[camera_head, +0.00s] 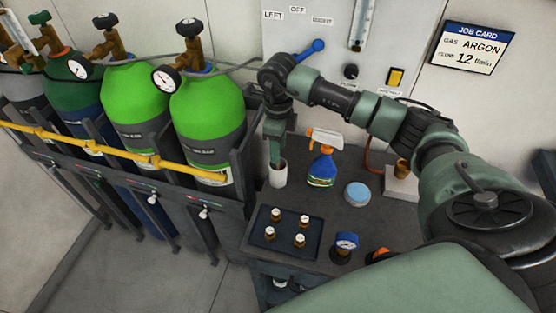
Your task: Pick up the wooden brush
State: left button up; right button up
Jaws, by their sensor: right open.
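I cannot make out a wooden brush for certain. My right gripper (276,157) points straight down over a white cup (278,178) at the back left of the dark bench. Its green fingers reach the cup's mouth, and they hide much of what may stand in it. The fingers are open, but whether anything is between them is too small to tell. My left gripper is not in view.
A spray bottle (322,166) and a round blue-lidded tin (357,193) stand right of the cup. Green gas cylinders (207,115) stand left behind a yellow rail (120,150).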

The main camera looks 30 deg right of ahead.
grip_shut()
jog(key=shift+r, duration=0.1)
